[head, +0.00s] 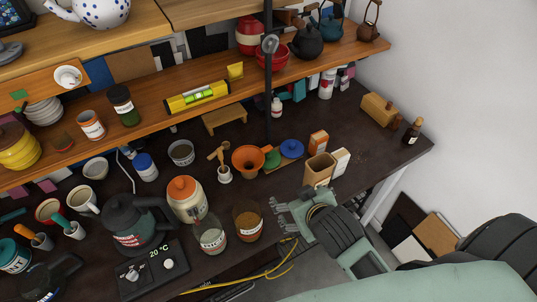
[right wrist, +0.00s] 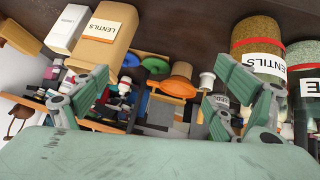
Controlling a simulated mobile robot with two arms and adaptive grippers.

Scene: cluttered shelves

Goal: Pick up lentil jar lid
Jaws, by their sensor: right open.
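The lentil jar (head: 248,222), a clear jar with brown contents, stands near the table's front edge; its LENTILS label shows in the right wrist view (right wrist: 258,62). A green disc (head: 272,159) and a blue disc (head: 291,149), both lid-like, lie behind it beside an orange funnel-like piece (head: 248,160). I cannot tell which, if any, is the lentil lid. My right gripper (head: 282,216) is open and empty, just right of the lentil jar. In the right wrist view its fingers (right wrist: 165,95) are spread, with the discs visible beyond. My left gripper is not in view.
A tan box (head: 319,170) marked LENTILS and a white box (head: 341,161) stand right of the discs. A pale-filled jar (head: 210,236) and an orange-lidded canister (head: 186,200) stand left. A loaded shelf (head: 165,105) overhangs the back.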

